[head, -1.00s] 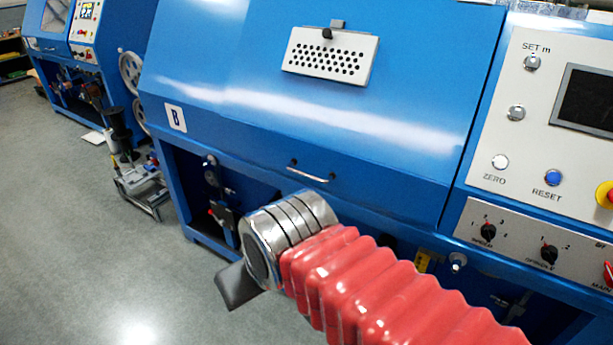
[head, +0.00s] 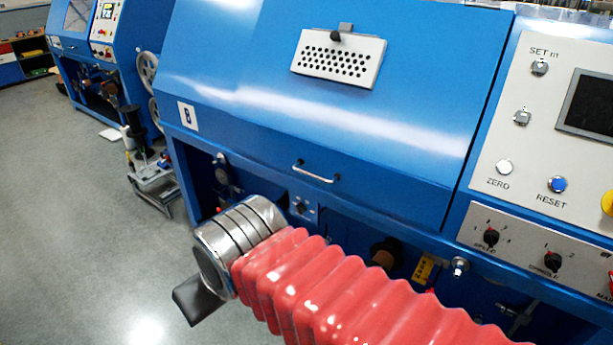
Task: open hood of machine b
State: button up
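The blue hood of machine B (head: 400,150) fills the upper middle of the head view and is down over the machine's front. A label with a letter, B by its look, (head: 187,116) sits at its lower left. A small metal handle (head: 315,174) is fixed near the hood's lower edge, with nothing touching it. My gripper (head: 192,303) is at the lower left, below and left of the handle and apart from it. Only one dark finger shows past the metal wrist; the rest is hidden, so its opening cannot be told.
A perforated white plate (head: 338,58) is on the hood. A control panel (head: 540,120) with buttons and knobs is at the right. A small wheeled cart (head: 150,180) stands at the left. Another blue machine (head: 110,70) is behind it. Grey floor (head: 70,220) at the left is clear.

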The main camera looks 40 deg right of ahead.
aim_at(400, 147)
jog(key=u, duration=0.05)
jog(key=i, duration=1)
jog(key=z, duration=0.05)
